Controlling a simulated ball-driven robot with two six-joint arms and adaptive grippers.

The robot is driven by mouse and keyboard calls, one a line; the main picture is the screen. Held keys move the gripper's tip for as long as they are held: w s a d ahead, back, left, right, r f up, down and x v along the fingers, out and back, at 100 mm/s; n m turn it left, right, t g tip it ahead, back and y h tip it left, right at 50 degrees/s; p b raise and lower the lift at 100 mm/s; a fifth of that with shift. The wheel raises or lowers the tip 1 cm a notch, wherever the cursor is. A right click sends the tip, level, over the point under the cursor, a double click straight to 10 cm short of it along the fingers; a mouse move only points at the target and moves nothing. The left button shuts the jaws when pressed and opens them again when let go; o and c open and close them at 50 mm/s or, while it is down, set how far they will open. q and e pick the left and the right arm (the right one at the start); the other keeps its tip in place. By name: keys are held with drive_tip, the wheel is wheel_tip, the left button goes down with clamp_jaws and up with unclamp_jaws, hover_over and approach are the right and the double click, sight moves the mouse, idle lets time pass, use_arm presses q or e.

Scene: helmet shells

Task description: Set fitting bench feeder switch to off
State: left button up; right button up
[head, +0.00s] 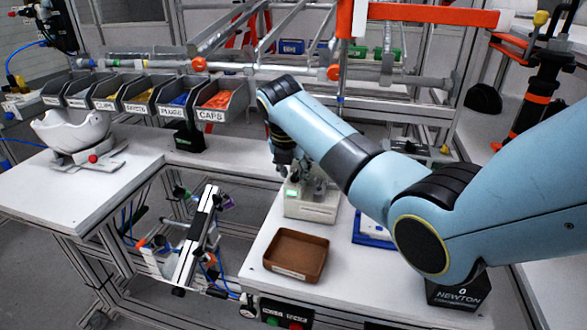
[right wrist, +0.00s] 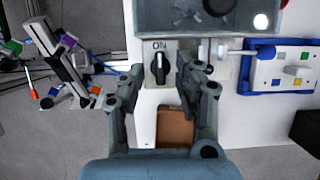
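The fitting bench feeder (head: 312,207) is a small pale box with a green light, on the white bench in the head view. Its switch (right wrist: 160,68) shows in the right wrist view as a black knob on a pale plate marked ON. The knob stands upright, in line with the ON mark. My right gripper (head: 296,172) is over the feeder in the head view and hides the switch there. In the right wrist view my right gripper (right wrist: 160,80) is open, one finger on each side of the knob, with gaps visible. My left gripper is out of view.
A brown tray (head: 296,256) lies in front of the feeder, near the bench edge. A blue-edged panel (right wrist: 283,70) with coloured squares lies right of it. Labelled bins (head: 220,100) and a white helmet shell (head: 72,130) are on the left bench.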

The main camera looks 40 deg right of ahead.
clamp_jaws()
